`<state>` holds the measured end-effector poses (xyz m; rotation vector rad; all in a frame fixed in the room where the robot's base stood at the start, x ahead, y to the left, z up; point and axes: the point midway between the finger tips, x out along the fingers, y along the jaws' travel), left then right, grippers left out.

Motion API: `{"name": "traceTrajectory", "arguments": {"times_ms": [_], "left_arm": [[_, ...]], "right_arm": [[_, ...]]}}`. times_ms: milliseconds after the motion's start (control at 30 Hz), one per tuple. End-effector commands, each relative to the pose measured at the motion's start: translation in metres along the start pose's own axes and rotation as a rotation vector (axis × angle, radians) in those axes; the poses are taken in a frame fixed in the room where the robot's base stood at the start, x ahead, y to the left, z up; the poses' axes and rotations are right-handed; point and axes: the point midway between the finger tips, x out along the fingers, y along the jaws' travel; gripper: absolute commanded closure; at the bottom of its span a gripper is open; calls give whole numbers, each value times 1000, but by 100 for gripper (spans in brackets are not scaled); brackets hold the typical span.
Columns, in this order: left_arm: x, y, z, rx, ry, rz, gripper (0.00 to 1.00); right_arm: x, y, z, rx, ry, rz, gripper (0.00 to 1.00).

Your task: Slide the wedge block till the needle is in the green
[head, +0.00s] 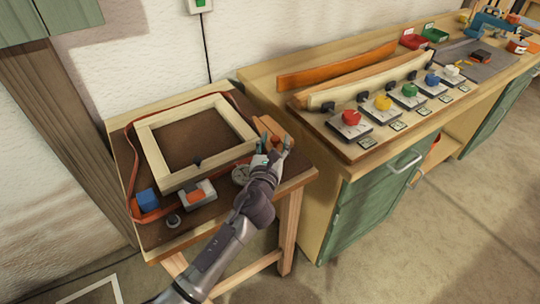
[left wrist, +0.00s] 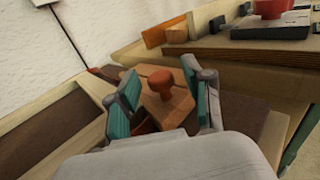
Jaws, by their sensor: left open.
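The wedge block (head: 270,128) is a wooden piece at the right side of the pale wooden frame (head: 158,158) on the small table. The left wrist view shows the block (left wrist: 178,112) with an orange-red knob (left wrist: 161,82) on top. My left gripper (head: 274,150) is open, its teal fingers on either side of the block and knob; I cannot tell whether they touch. A round dial (head: 240,175) lies beside my wrist, partly covered by it; its needle and green zone are too small to read. My right gripper is not in view.
An orange strap (head: 133,193) runs around the frame. A blue block (head: 147,198), a grey device with an orange top (head: 195,195) and a small round knob (head: 173,220) sit at the table's front left. A bench (head: 335,157) with coloured knobs stands to the right.

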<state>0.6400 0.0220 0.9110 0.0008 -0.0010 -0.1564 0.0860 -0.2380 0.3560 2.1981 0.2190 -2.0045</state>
Motion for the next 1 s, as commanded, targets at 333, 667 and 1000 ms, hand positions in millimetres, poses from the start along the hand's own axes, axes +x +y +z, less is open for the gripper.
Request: {"name": "traceTrajectory", "arguments": {"times_ms": [333,667,1000], "left_arm": [[-74,0,-2,-1,4,-2,49],[-106,1,-1,0,4,0,49],[-106,0,-1,0,3,0,49]], "right_arm": [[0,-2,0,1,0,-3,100],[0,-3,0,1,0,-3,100],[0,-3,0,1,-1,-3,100]]}}
